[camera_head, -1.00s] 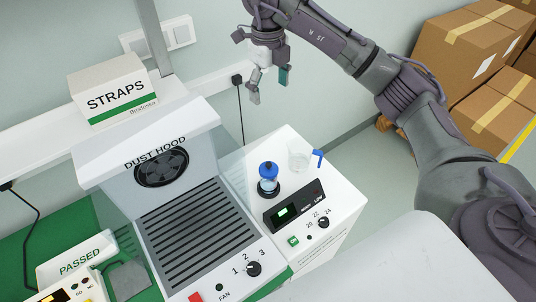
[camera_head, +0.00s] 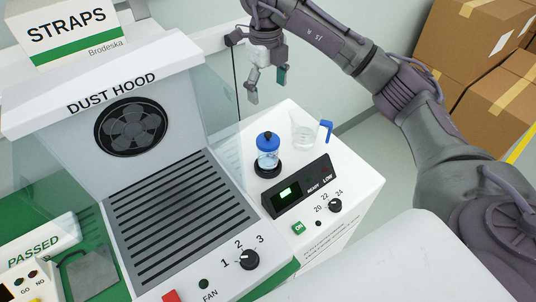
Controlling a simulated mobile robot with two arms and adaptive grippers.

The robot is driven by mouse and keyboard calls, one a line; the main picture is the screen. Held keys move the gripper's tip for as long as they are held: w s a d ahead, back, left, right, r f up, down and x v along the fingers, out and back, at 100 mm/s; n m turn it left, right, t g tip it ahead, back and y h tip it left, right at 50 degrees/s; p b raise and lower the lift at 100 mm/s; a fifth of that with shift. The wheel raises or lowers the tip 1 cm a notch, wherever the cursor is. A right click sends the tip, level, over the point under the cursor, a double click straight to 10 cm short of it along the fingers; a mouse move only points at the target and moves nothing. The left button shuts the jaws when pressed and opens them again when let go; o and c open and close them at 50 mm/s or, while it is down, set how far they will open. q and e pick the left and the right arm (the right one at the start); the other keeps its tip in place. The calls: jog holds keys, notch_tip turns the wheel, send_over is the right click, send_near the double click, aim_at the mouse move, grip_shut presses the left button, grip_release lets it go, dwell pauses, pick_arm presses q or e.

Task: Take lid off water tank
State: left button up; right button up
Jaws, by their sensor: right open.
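The water tank (camera_head: 268,156) is a small clear container with a blue lid (camera_head: 267,139) and a dark knob on top. It stands upright on a round black base on top of the white machine (camera_head: 345,185). The lid sits on the tank. My right gripper (camera_head: 267,88) hangs above and behind the machine, open and empty, its fingers pointing down and apart from the lid. My left gripper does not show.
A clear jug with a blue handle (camera_head: 304,132) stands right of the tank, close to it. The dust hood (camera_head: 175,200) with its slotted top is on the left. A STRAPS box (camera_head: 75,30) sits on the shelf. Cardboard boxes (camera_head: 455,65) are at the right.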

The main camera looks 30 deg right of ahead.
notch_tip(320, 180, down, 3)
jog(key=b, duration=0.1)
send_over(266, 135)
jog(key=f, duration=0.8)
jog(key=shift+s+d+f+p, duration=0.1)
jog(key=shift+d+p, duration=0.2)
jog(key=shift+p, duration=0.1)
jog(key=shift+a+f+p, duration=0.15)
jog(key=shift+f+p, duration=0.15)
jog(key=shift+f, duration=0.2)
notch_tip(266, 135, down, 4)
jog(key=shift+a+r+p, duration=0.15)
jog(key=shift+p, duration=0.45)
jog(key=shift+w+f, duration=0.2)
jog(key=shift+f, duration=0.15)
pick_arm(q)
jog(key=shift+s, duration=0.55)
pick_arm(e)
jog(key=shift+c, duration=0.3)
